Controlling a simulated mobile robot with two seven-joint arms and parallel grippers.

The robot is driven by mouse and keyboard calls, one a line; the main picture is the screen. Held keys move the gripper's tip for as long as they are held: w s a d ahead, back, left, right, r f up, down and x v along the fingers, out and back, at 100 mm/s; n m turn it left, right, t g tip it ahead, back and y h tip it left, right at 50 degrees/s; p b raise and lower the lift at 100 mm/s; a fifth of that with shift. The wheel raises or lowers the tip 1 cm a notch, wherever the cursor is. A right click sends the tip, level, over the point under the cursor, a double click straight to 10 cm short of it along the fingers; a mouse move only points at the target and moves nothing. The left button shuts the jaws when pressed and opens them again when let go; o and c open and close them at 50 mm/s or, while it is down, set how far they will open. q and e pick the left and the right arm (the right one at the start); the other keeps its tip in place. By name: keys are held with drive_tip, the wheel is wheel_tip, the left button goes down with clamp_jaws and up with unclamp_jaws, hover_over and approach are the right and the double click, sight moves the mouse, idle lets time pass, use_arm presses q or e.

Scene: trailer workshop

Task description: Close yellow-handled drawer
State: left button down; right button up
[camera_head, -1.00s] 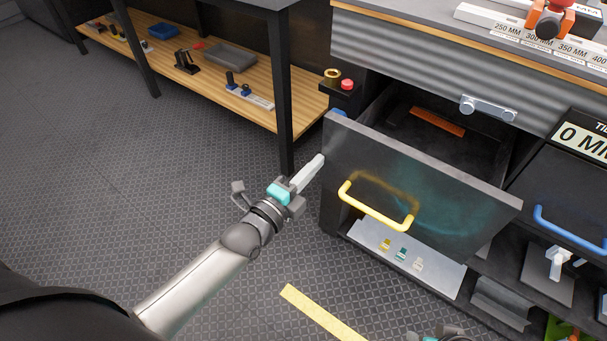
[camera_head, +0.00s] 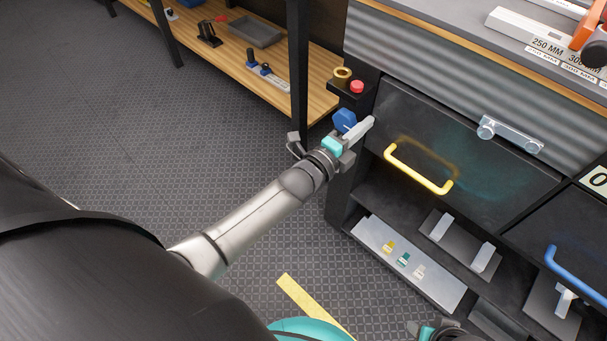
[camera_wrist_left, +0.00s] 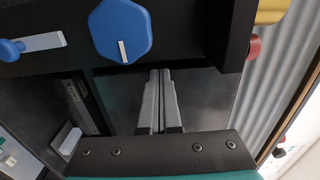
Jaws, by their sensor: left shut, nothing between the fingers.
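The yellow-handled drawer (camera_head: 480,165) has a dark front that sits close to flush with the cabinet in the head view; its inside does not show. Its yellow handle (camera_head: 418,172) runs along the front's left part. My left gripper (camera_head: 368,127) is shut and empty, its fingertips at the left edge of the drawer front. In the left wrist view the shut fingers (camera_wrist_left: 160,100) point at a dark panel; I cannot tell whether they touch it. Only a small part of my right gripper (camera_head: 440,330) shows at the bottom edge; its fingers cannot be made out.
A blue knob (camera_head: 344,120) stands beside my left gripper, and a red button (camera_head: 357,87) is above it. A blue handle (camera_head: 577,278) marks another drawer at right. An open shelf (camera_head: 405,265) lies below. The floor at left is clear.

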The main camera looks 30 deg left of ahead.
use_arm(q)
drive_tip(key=shift+w+d+r, duration=0.1)
drive_tip(key=shift+w+d, duration=0.05)
drive_tip(key=shift+w, duration=0.55)
use_arm(e)
drive_tip(key=shift+w+r, duration=0.15)
drive_tip(key=shift+w, duration=0.2)
use_arm(q)
drive_tip(key=shift+r, duration=0.1)
use_arm(e)
drive_tip(key=shift+w+r, duration=0.1)
drive_tip(key=shift+r, duration=0.05)
